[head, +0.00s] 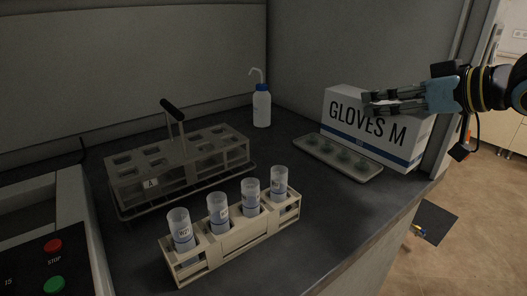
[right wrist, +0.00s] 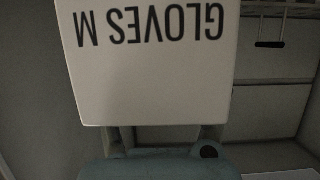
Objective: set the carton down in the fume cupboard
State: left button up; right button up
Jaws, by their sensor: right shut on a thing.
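The carton (head: 350,124) is a white box marked GLOVES M with a blue band near its base. It stands upright at the right end of the dark worktop in the fume cupboard (head: 368,219), in the head view. My right gripper (head: 372,104) reaches in from the right and is shut on the carton near its top. In the right wrist view the carton (right wrist: 150,75) fills the upper middle, its lettering upside down, with the fingers at its edge. I cannot tell whether its base touches the worktop. My left gripper is not in view.
A shallow tray (head: 366,173) lies close in front of the carton. A rack with a handle (head: 182,172), a cream rack (head: 237,241) with several labelled cups and a wash bottle (head: 262,107) stand further left. A panel with STOP and green buttons (head: 50,265) is at lower left.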

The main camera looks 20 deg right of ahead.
jog(key=w+a+f+b, duration=0.1)
jog(key=a+f+b, duration=0.1)
jog(key=b, duration=0.1)
jog(key=shift+w+a, duration=0.1)
jog(key=shift+w, duration=0.25)
jog(key=w+a+f+b, duration=0.1)
jog(key=w+a+f, duration=0.4)
jog(key=f, duration=0.4)
jog(key=shift+w+a+b, duration=0.3)
jog(key=shift+a+b, duration=0.05)
jog(key=shift+a, duration=0.55)
jog(key=shift+f, duration=0.1)
jog(key=o, duration=1.7)
jog(key=shift+f, duration=0.1)
